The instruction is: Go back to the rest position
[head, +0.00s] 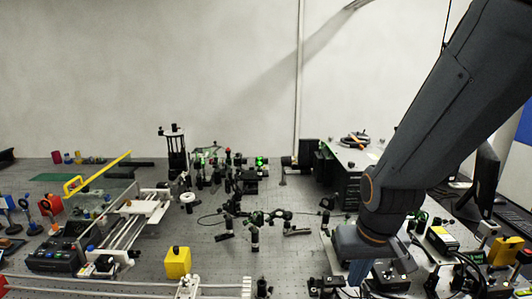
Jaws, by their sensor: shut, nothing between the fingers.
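My dark grey arm comes down from the upper right in the head view. It ends in a rounded wrist low in the right half of the picture. My gripper (358,272) points down below this wrist, over the front right part of the bench. It is small and partly hidden by the wrist, and it looks shut with nothing in it. The bench (215,262) is a grey perforated optical table.
A yellow block (178,263) stands left of my gripper. Several black optical mounts (255,238) fill the middle. A rail frame (128,228) is on the left. Boxes and cables (395,275) crowd right of my gripper. A monitor (480,180) stands at the far right.

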